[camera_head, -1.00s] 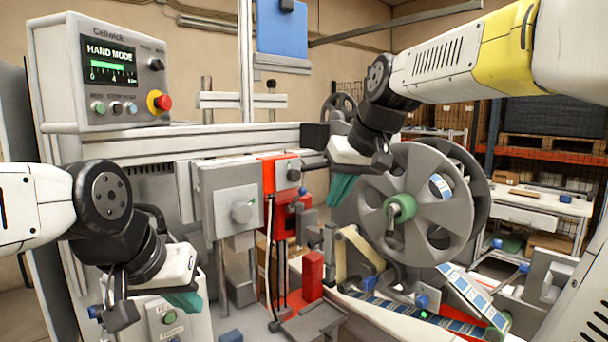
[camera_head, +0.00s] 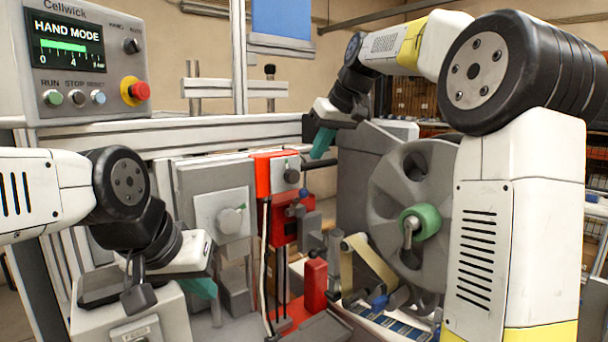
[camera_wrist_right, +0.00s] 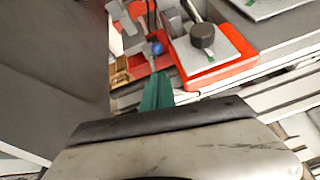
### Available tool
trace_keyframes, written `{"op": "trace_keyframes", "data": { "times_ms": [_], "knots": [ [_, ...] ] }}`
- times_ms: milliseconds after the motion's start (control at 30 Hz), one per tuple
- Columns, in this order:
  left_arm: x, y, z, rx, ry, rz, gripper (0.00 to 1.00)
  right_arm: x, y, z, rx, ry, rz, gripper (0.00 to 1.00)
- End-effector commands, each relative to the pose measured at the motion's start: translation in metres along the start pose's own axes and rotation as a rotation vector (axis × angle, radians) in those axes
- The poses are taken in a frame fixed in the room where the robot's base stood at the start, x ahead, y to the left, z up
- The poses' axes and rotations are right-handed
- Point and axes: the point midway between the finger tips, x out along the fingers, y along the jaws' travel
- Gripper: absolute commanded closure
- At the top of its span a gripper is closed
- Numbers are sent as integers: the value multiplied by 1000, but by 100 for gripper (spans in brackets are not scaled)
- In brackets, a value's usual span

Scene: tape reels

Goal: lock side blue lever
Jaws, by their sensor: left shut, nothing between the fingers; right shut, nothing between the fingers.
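A small blue ball-ended lever (camera_head: 302,193) sits at the right side of the red unit (camera_head: 284,226). The blue ball also shows in the right wrist view (camera_wrist_right: 157,48), just beyond the fingertips. My right gripper (camera_head: 322,143) is shut and empty, above and to the right of the red unit, with teal fingers pointing down. Its fingers (camera_wrist_right: 157,92) appear apart from the blue ball in the wrist view. My left gripper (camera_head: 203,288) is shut and empty at lower left, in front of the machine.
A grey reel with a green hub (camera_head: 421,221) stands to the right, partly hidden by my right arm. A dark round knob (camera_wrist_right: 202,36) on a red-edged plate is beside the blue ball. A control box (camera_head: 84,64) reads HAND MODE. Another blue knob (camera_head: 380,302) is lower down.

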Motion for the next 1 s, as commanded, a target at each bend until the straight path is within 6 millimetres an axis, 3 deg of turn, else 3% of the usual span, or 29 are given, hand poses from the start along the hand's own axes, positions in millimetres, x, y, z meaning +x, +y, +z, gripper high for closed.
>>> {"op": "trace_keyframes", "data": {
  "times_ms": [600,1000],
  "knots": [
    [0,0,0,0,0,0,100,90,0,1,1,-2,0,100],
    [0,0,0,0,0,0,100,99,0,0,0,0,0,100]
  ]
}}
